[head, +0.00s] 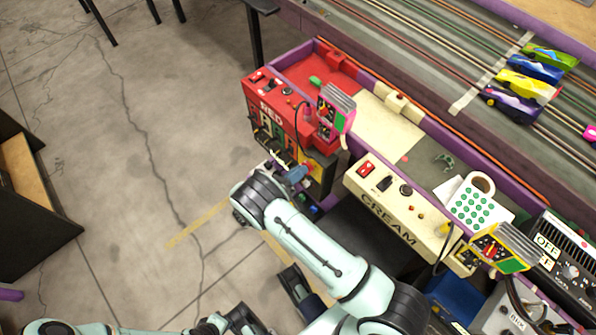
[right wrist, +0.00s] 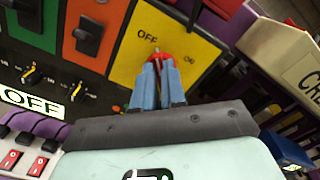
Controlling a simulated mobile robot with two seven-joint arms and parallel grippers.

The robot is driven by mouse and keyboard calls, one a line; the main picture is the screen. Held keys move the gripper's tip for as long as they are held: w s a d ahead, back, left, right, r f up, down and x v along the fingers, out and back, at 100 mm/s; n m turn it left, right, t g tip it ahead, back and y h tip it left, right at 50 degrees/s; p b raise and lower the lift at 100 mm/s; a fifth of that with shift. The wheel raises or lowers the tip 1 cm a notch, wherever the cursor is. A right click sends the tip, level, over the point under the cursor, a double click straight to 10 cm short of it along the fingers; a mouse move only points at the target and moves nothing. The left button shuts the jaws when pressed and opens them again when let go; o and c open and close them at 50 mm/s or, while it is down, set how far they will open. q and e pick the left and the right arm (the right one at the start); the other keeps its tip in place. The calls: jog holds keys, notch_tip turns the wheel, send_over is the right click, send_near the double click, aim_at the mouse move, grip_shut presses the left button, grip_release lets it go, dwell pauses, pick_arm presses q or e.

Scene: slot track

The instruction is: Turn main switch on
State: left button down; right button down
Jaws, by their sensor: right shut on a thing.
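The main switch shows in the right wrist view as a small red lever (right wrist: 158,58) on a yellow panel (right wrist: 190,65). In the head view my right gripper (head: 296,175) is at the front of the red control box (head: 285,110), and the lever is hidden there. Parts of my left arm show at the bottom edge of the head view; its jaws are not clear.
Orange (right wrist: 90,35) and green panels with black switches lie left of the yellow panel. The cream control box (head: 400,205) stands to the right of the red box. A slot track with several cars (head: 525,88) lies behind. The floor (head: 140,130) at left is clear.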

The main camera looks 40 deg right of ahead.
pick_arm(q)
jog(key=shift+w+a+f, duration=0.15)
jog(key=shift+w+f, duration=0.15)
jog(key=shift+w, duration=0.05)
pick_arm(e)
jog(key=shift+s+m, duration=0.2)
jog(key=shift+m, duration=4)
jog(key=shift+s+m, duration=0.2)
jog(key=shift+m, duration=4)
jog(key=c, duration=1.2)
grip_release()
jog(key=s+a, duration=0.1)
jog(key=a, duration=1.2)
jog(key=shift+a, duration=0.2)
jog(key=shift+s, duration=0.1)
